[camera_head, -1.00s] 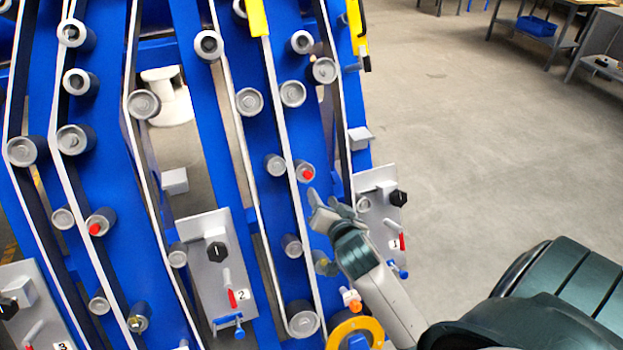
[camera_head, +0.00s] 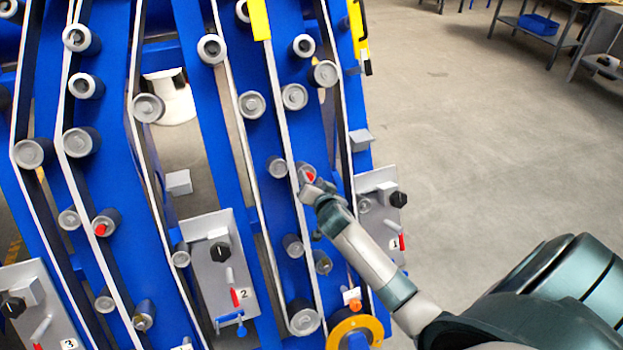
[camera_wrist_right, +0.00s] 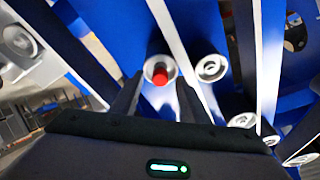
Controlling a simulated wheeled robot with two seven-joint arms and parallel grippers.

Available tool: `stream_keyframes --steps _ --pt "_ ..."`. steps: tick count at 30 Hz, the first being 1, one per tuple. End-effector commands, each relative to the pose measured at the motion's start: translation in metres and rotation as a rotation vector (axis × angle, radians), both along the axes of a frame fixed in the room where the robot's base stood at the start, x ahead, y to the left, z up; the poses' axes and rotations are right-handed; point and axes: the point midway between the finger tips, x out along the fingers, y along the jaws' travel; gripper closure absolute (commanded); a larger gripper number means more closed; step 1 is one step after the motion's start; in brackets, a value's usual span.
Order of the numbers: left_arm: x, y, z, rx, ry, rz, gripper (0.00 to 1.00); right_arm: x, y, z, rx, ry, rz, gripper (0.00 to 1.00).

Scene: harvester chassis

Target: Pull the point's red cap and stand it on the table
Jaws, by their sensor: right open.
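The red cap (camera_head: 310,176) sits in the face of a grey roller on the blue chassis, in the upper middle of the head view. It also shows in the right wrist view (camera_wrist_right: 160,75), just ahead of the fingers. My right gripper (camera_head: 311,188) is at this roller and partly covers it in the head view. In the right wrist view its two fingers (camera_wrist_right: 158,98) are apart, one on each side below the cap, with nothing between them. A second red cap (camera_head: 101,230) sits on a roller at the left. My left gripper is out of view.
Grey rollers and pale belts cover the blue chassis (camera_head: 205,140) around my right gripper. Plates numbered 1 (camera_head: 376,210), 2 (camera_head: 208,262) and 3 (camera_head: 38,290) carry knobs and levers. A table with a blue bin (camera_head: 538,24) stands at the far top right. Open floor lies between.

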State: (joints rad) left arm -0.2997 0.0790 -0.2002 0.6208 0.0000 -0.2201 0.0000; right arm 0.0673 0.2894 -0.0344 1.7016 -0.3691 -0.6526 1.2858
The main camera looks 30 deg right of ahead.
Motion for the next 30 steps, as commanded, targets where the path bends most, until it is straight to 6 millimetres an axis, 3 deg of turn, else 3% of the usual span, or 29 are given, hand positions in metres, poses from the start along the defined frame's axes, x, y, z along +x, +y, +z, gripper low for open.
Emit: stream_keyframes --steps 12,17,18,30 --pt "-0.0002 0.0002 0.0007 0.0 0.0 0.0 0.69 0.0039 -0.0014 -0.0017 0.0 0.0 0.0 0.59" --pt "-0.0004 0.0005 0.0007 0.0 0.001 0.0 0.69 0.0038 -0.0014 -0.0017 0.0 0.0 0.0 0.97" --pt "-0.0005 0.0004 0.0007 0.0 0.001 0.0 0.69 0.0038 -0.0013 -0.0018 0.0 0.0 0.0 1.0" --pt "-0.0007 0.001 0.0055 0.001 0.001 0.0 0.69 0.0 -0.0004 0.0016 0.0 0.001 0.001 1.0"
